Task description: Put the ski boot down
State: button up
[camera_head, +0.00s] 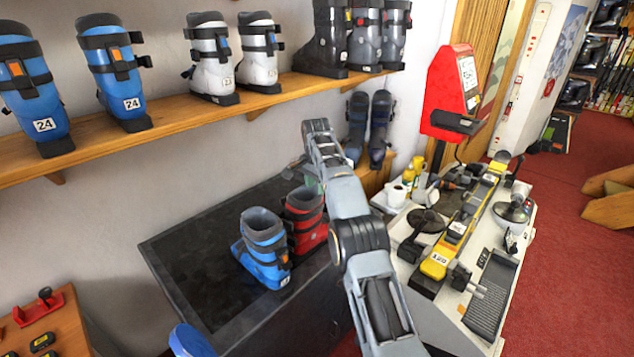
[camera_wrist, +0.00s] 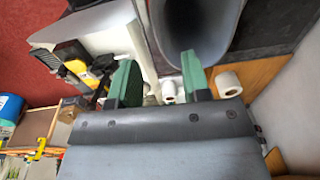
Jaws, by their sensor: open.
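A blue ski boot (camera_head: 264,250) stands upright on the dark bench top (camera_head: 190,250) in the head view. A red ski boot (camera_head: 305,220) stands right beside it, partly hidden by my arm. My gripper (camera_head: 313,184) is mostly hidden behind my arm in the head view, with a bit of green finger showing above the red boot. In the wrist view my gripper (camera_wrist: 158,62) has its two green fingers spread apart, with nothing clasped between them. A dark, hollow boot-like opening (camera_wrist: 195,30) lies just beyond the fingertips; I cannot tell which boot it is.
A wall shelf (camera_head: 180,115) with several boots runs above the bench. A cluttered white worktable (camera_head: 440,325) stands right, with a yellow-marked device (camera_head: 455,235) and a red display unit (camera_head: 452,90). The bench's left part is clear.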

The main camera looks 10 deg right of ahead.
jog(key=shift+s+r, duration=0.1)
jog(key=shift+r, duration=0.4)
jog(key=s+d+r+n+t, duration=0.15)
jog(key=s+r+n, duration=0.35)
jog(key=s+r, duration=0.8)
jog(key=s+f+n+t, duration=0.1)
jog(key=s+f+n, duration=0.2)
jog(key=s, duration=1)
jog(key=s+f+n+t, duration=0.2)
jog(key=s+f, duration=0.6)
jog(key=s, duration=0.5)
jog(key=shift+d+n, duration=0.35)
jog(key=shift+n, duration=0.05)
jog(key=shift+g, duration=0.35)
jog(key=f+b, duration=0.4)
jog(key=f, duration=0.1)
jog(key=shift+w+f, duration=0.2)
jog(key=shift+f, duration=0.05)
